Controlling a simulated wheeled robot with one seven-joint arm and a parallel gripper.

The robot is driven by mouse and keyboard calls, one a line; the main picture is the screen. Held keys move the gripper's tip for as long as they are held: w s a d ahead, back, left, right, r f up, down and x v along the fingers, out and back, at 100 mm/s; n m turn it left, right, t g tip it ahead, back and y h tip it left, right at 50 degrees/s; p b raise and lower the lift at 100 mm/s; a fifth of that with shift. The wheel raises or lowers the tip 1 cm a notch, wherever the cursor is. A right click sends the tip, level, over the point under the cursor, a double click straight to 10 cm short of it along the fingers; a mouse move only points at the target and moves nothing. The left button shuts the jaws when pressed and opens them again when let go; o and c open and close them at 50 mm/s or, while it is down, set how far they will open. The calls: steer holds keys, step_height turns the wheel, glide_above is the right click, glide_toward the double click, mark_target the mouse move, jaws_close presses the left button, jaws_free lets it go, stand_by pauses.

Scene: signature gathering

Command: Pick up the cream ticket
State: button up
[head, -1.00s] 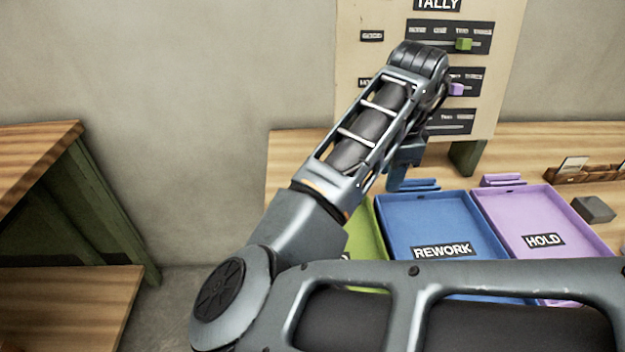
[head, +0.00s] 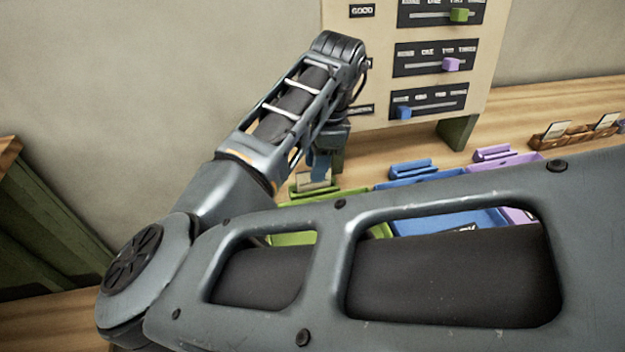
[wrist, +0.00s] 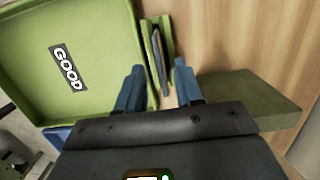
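A small cream ticket (head: 314,179) stands in the green slotted holder (head: 330,192) behind the green tray. In the wrist view the thin upright card (wrist: 158,52) shows nearly edge-on in the green holder (wrist: 148,28). My gripper (wrist: 159,66) is open, with one blue finger on each side of the card's near end. I cannot tell whether either finger touches it. In the head view my gripper (head: 321,164) is at the holder, partly hidden by my arm.
The green GOOD tray (wrist: 98,20) lies beside the holder. Blue (head: 412,171) and purple (head: 492,154) holders stand to the right. A wooden rack (head: 580,137) holds other cream cards. The tally board (head: 380,70) stands close behind my gripper, on a green foot (head: 457,132).

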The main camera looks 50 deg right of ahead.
mark_target(304, 183)
steer(key=shift+w+a+f, duration=0.1)
steer(key=shift+f, duration=0.7)
steer(key=shift+w+a+f, duration=0.1)
steer(key=shift+f, duration=0.7)
jaws_close()
